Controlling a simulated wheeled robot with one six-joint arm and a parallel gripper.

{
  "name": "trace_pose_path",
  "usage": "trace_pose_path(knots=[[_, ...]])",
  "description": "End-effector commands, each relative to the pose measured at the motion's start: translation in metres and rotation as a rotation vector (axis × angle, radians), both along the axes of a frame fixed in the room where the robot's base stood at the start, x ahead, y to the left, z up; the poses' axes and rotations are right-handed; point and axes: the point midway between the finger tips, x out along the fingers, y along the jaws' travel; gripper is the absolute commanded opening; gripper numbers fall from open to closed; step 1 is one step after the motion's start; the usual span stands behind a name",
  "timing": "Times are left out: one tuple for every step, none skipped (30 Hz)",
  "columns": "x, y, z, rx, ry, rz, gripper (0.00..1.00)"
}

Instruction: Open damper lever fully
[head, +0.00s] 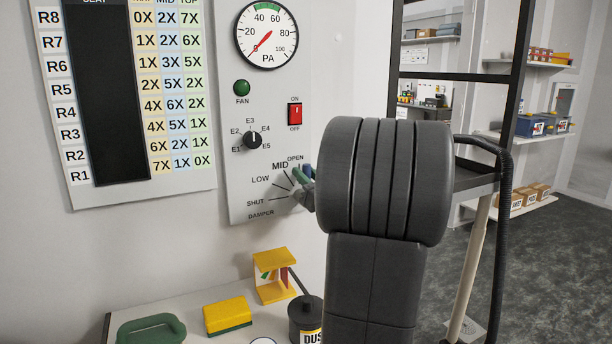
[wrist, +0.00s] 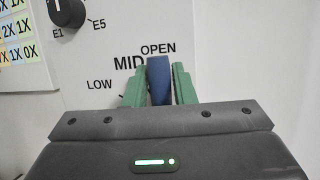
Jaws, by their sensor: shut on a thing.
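The damper lever has a blue handle (wrist: 159,80), seen upright in the wrist view just below the word OPEN and right of MID. In the head view a small bit of the blue handle (head: 308,170) shows beside the OPEN label. My gripper (wrist: 158,88) is shut on the handle, with one green finger on each side of it. In the head view my arm hides most of the gripper (head: 302,176) and part of the lever. The damper scale (head: 268,190) reads SHUT, LOW, MID and OPEN from bottom to top. The lever's exact stop is hidden.
The control panel (head: 235,130) also carries a pressure gauge (head: 267,34), a green fan lamp (head: 241,88), a red switch (head: 295,114) and a selector knob (head: 253,139).

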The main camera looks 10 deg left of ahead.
Motion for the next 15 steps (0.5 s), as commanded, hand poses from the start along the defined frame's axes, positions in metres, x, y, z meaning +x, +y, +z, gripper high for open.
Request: trace_pose_path(knots=[[0.0005, -0.0005, -0.0005, 0.003, 0.003, -0.001, 0.00], [0.0005, -0.0005, -0.0005, 0.003, 0.003, -0.001, 0.00], [0.0005, -0.0005, -0.0005, 0.003, 0.003, -0.002, 0.29], [0.0005, -0.0005, -0.0005, 0.003, 0.003, -0.001, 0.35], [0.0005, -0.0005, -0.0005, 0.003, 0.003, -0.001, 0.41], [0.0004, -0.0005, -0.0005, 0.002, 0.002, -0.001, 0.45], [0.0004, -0.0005, -0.0005, 0.002, 0.002, -0.001, 0.45], [0.0003, -0.0004, -0.0005, 0.002, 0.002, -0.001, 0.45], [0.0004, -0.0003, -0.0003, 0.002, 0.002, 0.000, 0.45], [0.0004, -0.0003, -0.0003, 0.002, 0.002, 0.000, 0.45], [0.0003, -0.0003, -0.0002, 0.002, 0.002, 0.000, 0.45], [0.0003, -0.0003, -0.0002, 0.001, 0.001, -0.001, 0.45], [0.0002, -0.0004, -0.0003, 0.001, 0.001, -0.001, 0.45], [-0.0001, -0.0006, -0.0004, 0.001, 0.001, -0.001, 0.45], [-0.0009, -0.0014, -0.0009, 0.001, 0.001, -0.001, 0.45]])
